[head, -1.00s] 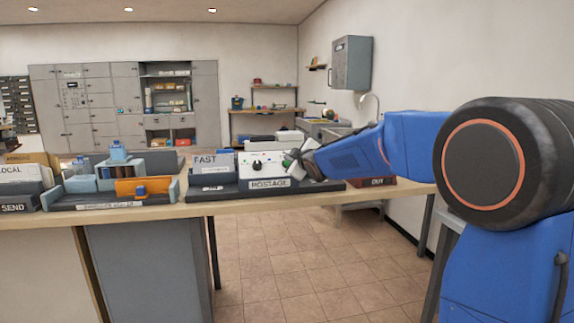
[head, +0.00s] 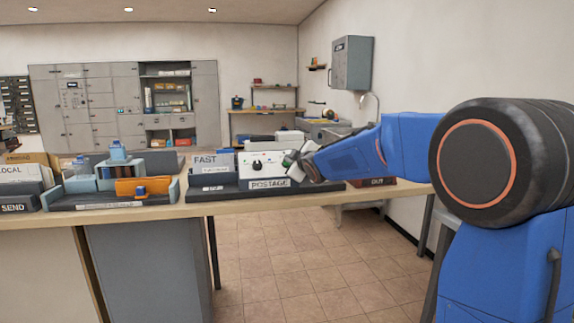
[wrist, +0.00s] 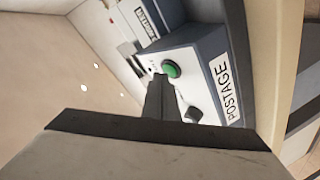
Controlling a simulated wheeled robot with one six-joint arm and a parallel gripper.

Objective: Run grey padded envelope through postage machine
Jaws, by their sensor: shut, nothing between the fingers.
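The postage machine (head: 274,162) is a pale box with a black knob and a POSTAGE label, standing on a dark base on the counter. In the wrist view its face (wrist: 205,75) shows a round green button (wrist: 171,69) and a black knob (wrist: 193,114). My gripper (head: 291,167) is at the machine's right side in the head view. In the wrist view my gripper (wrist: 158,82) is shut and empty, its tips right beside the green button; I cannot tell if they touch it. I cannot make out the grey padded envelope for certain.
Left of the machine stand a FAST holder (head: 212,162), a tray with an orange item (head: 144,187) and a LOCAL/SEND sorter (head: 22,185). A dark red OUT tray (head: 376,182) is to the right, partly behind my arm. Open tiled floor lies in front of the counter.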

